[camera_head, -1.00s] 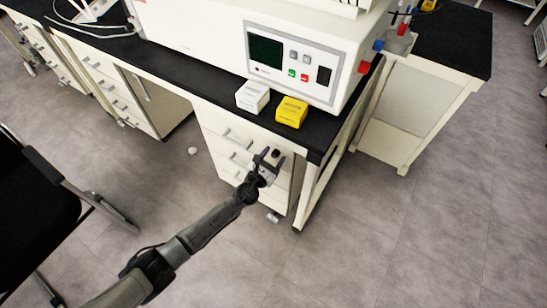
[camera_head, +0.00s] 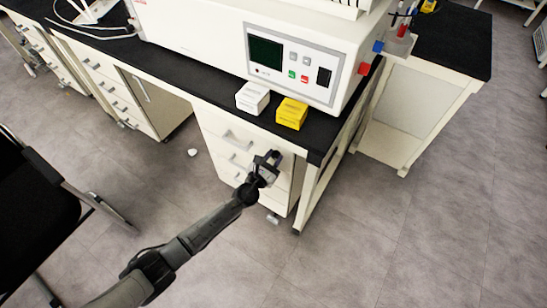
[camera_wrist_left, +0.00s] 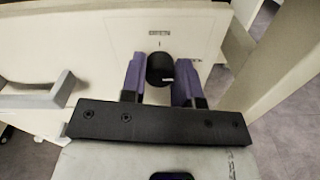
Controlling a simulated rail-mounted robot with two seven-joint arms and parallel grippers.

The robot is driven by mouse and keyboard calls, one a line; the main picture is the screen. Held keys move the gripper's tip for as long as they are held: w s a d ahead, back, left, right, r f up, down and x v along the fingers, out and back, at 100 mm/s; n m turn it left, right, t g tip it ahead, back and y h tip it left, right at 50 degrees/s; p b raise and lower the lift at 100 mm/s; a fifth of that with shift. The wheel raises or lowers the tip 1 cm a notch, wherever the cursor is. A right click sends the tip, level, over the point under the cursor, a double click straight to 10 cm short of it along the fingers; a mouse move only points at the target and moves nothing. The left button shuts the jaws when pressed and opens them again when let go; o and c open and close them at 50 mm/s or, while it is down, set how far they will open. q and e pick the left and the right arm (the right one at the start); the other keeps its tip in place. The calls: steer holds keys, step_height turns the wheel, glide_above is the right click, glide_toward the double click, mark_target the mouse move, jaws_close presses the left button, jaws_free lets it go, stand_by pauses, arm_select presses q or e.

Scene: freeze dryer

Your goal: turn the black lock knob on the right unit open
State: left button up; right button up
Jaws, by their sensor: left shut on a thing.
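The black lock knob (camera_wrist_left: 160,68) is round and sits on the pale top drawer front of the right unit (camera_head: 216,120), under the bench. In the left wrist view a small white mark shows near the knob's lower right edge. My left gripper (camera_head: 270,158) reaches the upper right of that drawer front. Its two purple fingers stand on the left and right sides of the knob, and the gripper is shut on it. In the head view the gripper hides the knob. My right gripper is not in view.
A drawer handle (camera_wrist_left: 40,98) sticks out left of my gripper. The bench leg (camera_head: 311,190) stands close on the right. A white box (camera_head: 252,98) and a yellow box (camera_head: 291,113) sit on the bench edge above. The floor in front is open.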

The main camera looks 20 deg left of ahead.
arm_select(q)
steer(key=shift+n, duration=0.6)
steer(key=n+b, duration=0.1)
steer(key=n, duration=0.2)
steer(key=shift+b, duration=0.35)
steer(key=n, duration=0.3)
steer(key=shift+n+b, duration=0.35)
steer(key=shift+n, duration=0.05)
steer(key=n, duration=0.2)
steer(key=shift+n, duration=0.4)
steer(key=n, duration=0.2)
steer(key=shift+n, duration=0.3)
steer(key=n, duration=0.3)
steer(key=shift+n, duration=0.6)
steer(key=shift+n+p, duration=0.3)
